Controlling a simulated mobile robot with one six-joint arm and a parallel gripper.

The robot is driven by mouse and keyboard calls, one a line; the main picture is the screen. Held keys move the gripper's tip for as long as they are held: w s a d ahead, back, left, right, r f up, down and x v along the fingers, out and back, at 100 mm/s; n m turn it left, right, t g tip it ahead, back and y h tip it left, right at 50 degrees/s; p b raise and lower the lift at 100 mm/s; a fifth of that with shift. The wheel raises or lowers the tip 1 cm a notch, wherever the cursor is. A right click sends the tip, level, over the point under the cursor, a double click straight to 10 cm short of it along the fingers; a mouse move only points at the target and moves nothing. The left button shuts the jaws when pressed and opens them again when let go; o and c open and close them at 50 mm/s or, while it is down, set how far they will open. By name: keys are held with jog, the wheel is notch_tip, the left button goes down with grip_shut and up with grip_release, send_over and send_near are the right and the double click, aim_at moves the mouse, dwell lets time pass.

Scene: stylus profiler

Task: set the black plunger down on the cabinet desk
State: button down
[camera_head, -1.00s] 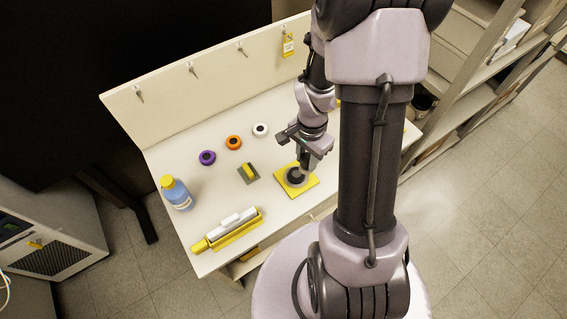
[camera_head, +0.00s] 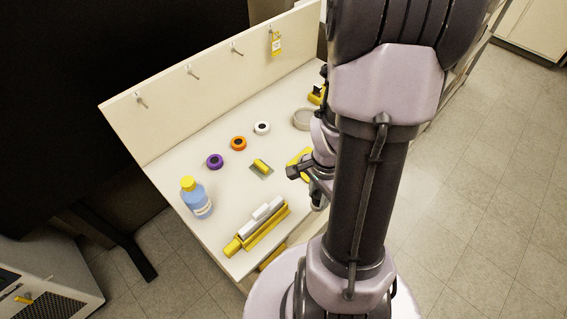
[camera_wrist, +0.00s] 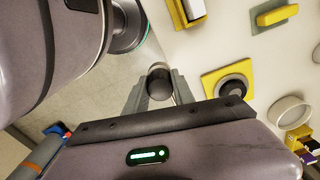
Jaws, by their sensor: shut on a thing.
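My gripper (camera_wrist: 160,88) is shut on the black plunger (camera_wrist: 160,82), which shows as a dark, rounded end between the fingers in the wrist view. In that view it is over the desk's edge, with floor to its left and desk top to its right. In the head view my arm hides most of the gripper and plunger. The cabinet desk (camera_head: 215,205) is pale, with a raised back panel. A yellow square plate (camera_wrist: 209,81) with a dark round piece (camera_wrist: 234,88) in it lies on the desk, right of the plunger and apart from it.

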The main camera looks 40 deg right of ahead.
jog(key=w, duration=0.3)
jog(key=w+f+b, duration=0.1)
jog(key=w, duration=0.5)
jog(key=shift+w+a+f, duration=0.1)
jog(key=shift+a+f, duration=0.05)
jog(key=shift+a, duration=0.2)
jog(key=f+b, duration=0.1)
jog(key=f, duration=0.1)
jog(key=f+b, duration=0.1)
jog(key=shift+w+f+b, duration=0.35)
jog(key=shift+w+f, duration=0.05)
jog(key=shift+r, duration=0.2)
jog(key=shift+f, duration=0.1)
jog(key=c, duration=1.1)
grip_release()
jog(key=shift+f, duration=0.1)
jog(key=shift+o, duration=0.2)
